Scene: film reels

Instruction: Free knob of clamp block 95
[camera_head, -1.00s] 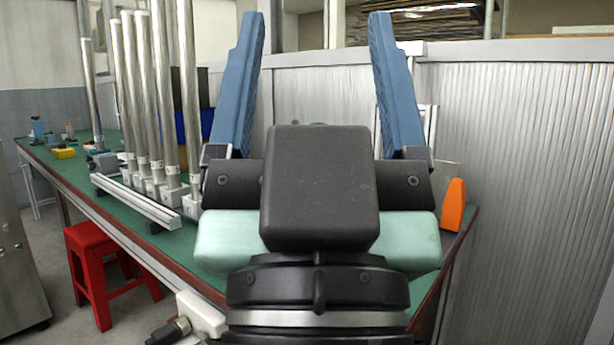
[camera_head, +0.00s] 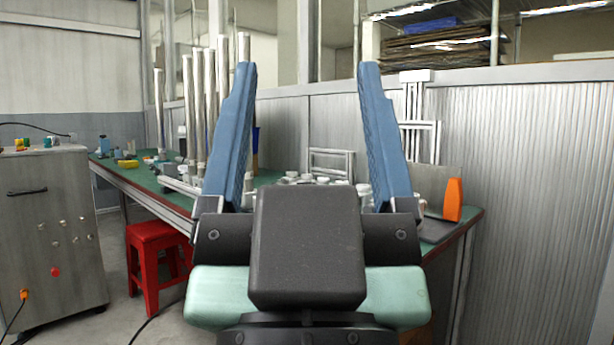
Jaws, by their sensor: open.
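My gripper (camera_head: 308,75) is in the foreground with its two blue fingers spread wide and nothing between them. It points up and forward, toward the green-topped workbench (camera_head: 130,176). Several upright metal rods (camera_head: 187,110) stand in blocks at the bench's left part, partly behind the left finger. Which block is clamp block 95, and its knob, I cannot make out: no number is readable, and the gripper hides part of the bench.
A red stool (camera_head: 152,240) stands in front of the bench. A grey metal cabinet (camera_head: 52,230) is at the left. An orange wedge-shaped object (camera_head: 453,199) stands at the bench's right end. Small round pale parts (camera_head: 322,181) lie behind the gripper. A ribbed wall runs along the right.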

